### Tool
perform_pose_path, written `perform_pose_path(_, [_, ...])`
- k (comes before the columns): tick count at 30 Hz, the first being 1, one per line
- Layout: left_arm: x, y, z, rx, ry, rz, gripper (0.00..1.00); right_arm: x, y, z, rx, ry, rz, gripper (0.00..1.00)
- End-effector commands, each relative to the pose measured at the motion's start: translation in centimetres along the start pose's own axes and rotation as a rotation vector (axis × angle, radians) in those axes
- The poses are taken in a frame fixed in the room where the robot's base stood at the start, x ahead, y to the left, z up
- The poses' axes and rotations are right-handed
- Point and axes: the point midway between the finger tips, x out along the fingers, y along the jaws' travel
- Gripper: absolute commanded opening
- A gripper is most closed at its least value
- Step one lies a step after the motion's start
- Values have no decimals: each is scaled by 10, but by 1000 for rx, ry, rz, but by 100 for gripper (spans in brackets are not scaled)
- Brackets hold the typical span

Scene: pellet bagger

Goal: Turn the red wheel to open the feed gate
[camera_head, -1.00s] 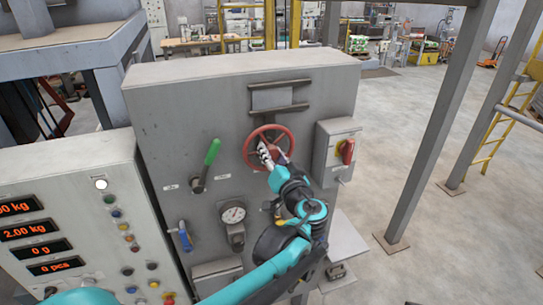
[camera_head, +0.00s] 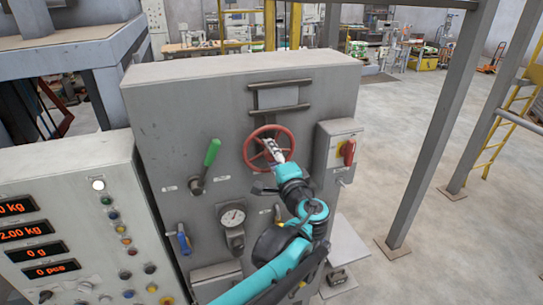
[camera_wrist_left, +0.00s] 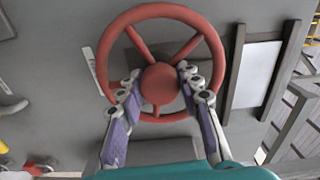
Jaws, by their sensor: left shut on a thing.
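The red wheel (camera_head: 248,142) is mounted upright on the front of the grey cabinet, below a framed plate (camera_head: 278,97). Its rim, spokes and round hub (camera_wrist_left: 160,84) show large in the left wrist view. My left gripper (camera_head: 271,146) is at the middle of the wheel, its two fingers on either side of the hub, closed on it inside the rim. Part of the wheel's lower rim is behind the fingers. My right gripper is not in view.
Left of the wheel are a green-handled lever (camera_head: 211,155), a blue-handled valve (camera_head: 184,240) and a gauge (camera_head: 232,217). A red switch on a box (camera_head: 348,152) stands close on the right. A display panel (camera_head: 60,185) is at the left. Open floor lies right.

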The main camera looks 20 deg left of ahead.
Motion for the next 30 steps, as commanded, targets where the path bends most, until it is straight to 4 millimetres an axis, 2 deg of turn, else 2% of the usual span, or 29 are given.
perform_pose_path(15, [0, 0, 0, 394, 1, 0, 0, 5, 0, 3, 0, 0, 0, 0])
perform_pose_path(30, [0, 0, 0, 506, 1, 0, 0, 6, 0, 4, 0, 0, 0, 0])
